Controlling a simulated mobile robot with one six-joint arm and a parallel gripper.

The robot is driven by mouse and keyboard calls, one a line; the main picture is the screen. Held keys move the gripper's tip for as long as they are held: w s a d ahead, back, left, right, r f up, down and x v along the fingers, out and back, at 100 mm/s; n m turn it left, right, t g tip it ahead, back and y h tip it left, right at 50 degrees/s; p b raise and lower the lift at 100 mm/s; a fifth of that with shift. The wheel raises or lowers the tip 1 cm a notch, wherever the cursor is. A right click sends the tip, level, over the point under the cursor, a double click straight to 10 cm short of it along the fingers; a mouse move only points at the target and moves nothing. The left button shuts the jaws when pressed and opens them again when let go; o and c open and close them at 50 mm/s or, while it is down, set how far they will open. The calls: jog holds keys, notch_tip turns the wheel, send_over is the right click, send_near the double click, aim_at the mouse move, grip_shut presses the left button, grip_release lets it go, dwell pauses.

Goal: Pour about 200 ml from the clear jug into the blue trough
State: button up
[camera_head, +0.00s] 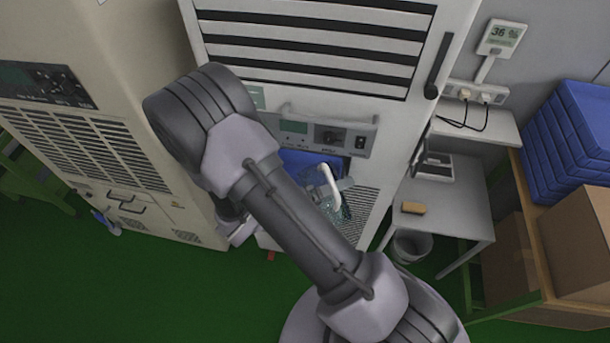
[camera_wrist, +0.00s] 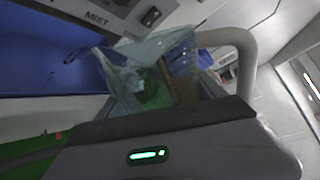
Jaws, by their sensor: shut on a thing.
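The clear jug (camera_wrist: 150,75) with its pale handle (camera_wrist: 235,40) is just beyond my gripper (camera_wrist: 165,122) in the wrist view. My gripper is shut on the jug, but the contact at the fingertips is hard to see. In the head view the jug (camera_head: 334,206) is partly behind my arm, in front of the cabinet, and looks tilted. The blue trough (camera_head: 303,161) is behind it under the control panel, partly hidden by my arm. In the wrist view the trough (camera_wrist: 45,58) is left of the jug. I cannot make out the liquid level or any stream.
The tall cabinet (camera_head: 300,20) has a control panel (camera_head: 325,135) above the trough. A beige machine (camera_head: 90,140) stands left. A small table (camera_head: 450,215) with a sponge (camera_head: 413,208) and a bin (camera_head: 410,247) are right. Blue crates (camera_head: 570,135) and cartons (camera_head: 575,235) stand far right.

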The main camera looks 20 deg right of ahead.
jog(key=shift+w+r+n+g+p, duration=0.1)
jog(key=shift+r+n+g+p, duration=0.25)
jog(key=shift+p, duration=0.6)
dwell(1.0)
jog(key=shift+f+b, duration=0.2)
jog(key=shift+b, duration=0.1)
notch_tip(320, 180, down, 2)
jog(key=m+b, duration=0.1)
jog(key=b, duration=0.3)
jog(key=shift+r+m+t, duration=0.35)
jog(key=shift+r+t, duration=0.1)
jog(key=shift+r, duration=0.05)
jog(key=shift+s+r+b, duration=0.15)
jog(key=shift+s+b, duration=0.05)
jog(key=shift+b, duration=0.1)
jog(key=shift+f+m+t+b, duration=0.25)
jog(key=shift+m+t+b, duration=0.05)
jog(key=shift+m+b, duration=0.5)
jog(key=shift+r, duration=0.15)
